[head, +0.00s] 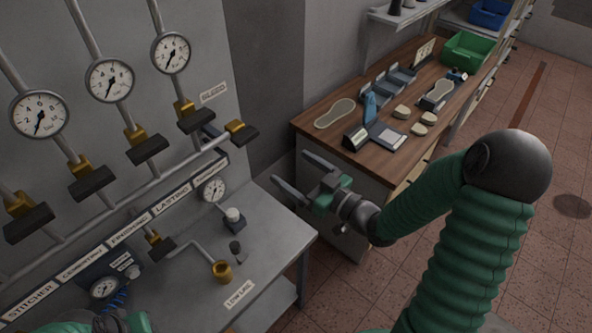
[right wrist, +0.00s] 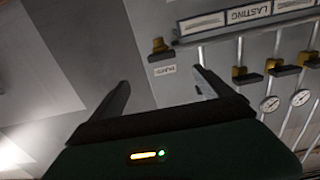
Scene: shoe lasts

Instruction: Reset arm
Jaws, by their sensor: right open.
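My right gripper (head: 305,176) is open and empty in the head view. It hangs in the air in front of the wooden bench, near the far right corner of the grey table. Its green arm comes in from the lower right. In the right wrist view the two dark fingers (right wrist: 160,90) stand wide apart with nothing between them, and the gauge panel (right wrist: 205,58) shows beyond them. A green part of my left arm (head: 90,325) shows at the bottom left edge of the head view; its fingers cannot be made out.
The gauge wall (head: 225,110) carries several dials, pipes and black-handled valves at left. The grey table (head: 265,215) below holds a brass fitting (head: 221,270). The wooden bench (head: 315,113) holds shoe parts and a green bin (head: 467,48). Tiled floor (head: 555,200) is open at right.

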